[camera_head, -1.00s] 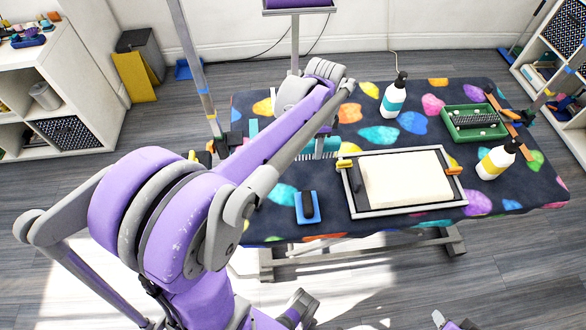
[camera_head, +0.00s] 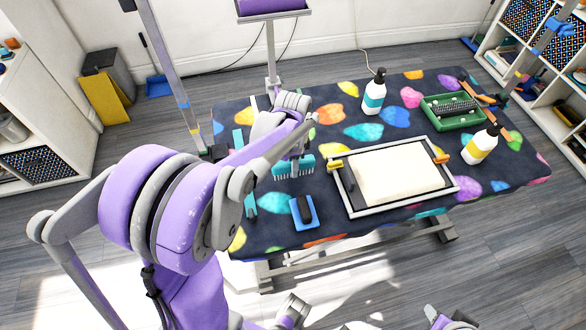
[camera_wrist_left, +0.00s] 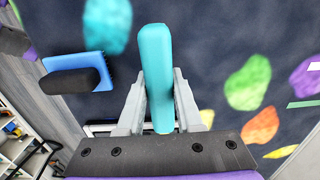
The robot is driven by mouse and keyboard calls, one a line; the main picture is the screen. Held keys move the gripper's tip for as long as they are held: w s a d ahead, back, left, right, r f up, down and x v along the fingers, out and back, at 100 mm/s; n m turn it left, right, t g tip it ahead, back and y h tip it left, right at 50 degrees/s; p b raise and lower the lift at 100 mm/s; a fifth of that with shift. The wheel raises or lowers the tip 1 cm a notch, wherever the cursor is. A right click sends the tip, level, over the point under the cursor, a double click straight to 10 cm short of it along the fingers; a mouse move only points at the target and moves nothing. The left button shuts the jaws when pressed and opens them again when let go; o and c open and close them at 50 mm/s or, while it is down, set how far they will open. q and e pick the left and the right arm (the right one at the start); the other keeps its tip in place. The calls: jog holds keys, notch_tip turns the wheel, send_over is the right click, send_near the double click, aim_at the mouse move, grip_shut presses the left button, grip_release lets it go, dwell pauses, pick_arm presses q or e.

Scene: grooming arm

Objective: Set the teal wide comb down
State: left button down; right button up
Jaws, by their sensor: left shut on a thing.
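The teal wide comb (camera_head: 293,168) is in my left gripper (camera_head: 295,153), above the left part of the patterned table (camera_head: 345,92); its teeth point down in the head view. In the left wrist view, the teal comb (camera_wrist_left: 157,75) lies lengthwise between the two grey fingers (camera_wrist_left: 158,100), which are shut on it. Whether the teeth touch the cloth cannot be told.
A blue brush with a black handle (camera_head: 304,211) lies just nearer than the comb. A framed tray (camera_head: 400,203) with a cream pad is to the right. Two bottles (camera_head: 373,96) (camera_head: 481,146) and a green tray (camera_head: 428,109) stand farther off. A pole (camera_head: 183,105) rises at the table's left.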

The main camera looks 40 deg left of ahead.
pick_arm(q)
notch_tip(320, 180, down, 2)
jog(key=shift+f, duration=0.15)
jog(key=c, duration=0.6)
grip_release()
jog(key=shift+o, duration=0.2)
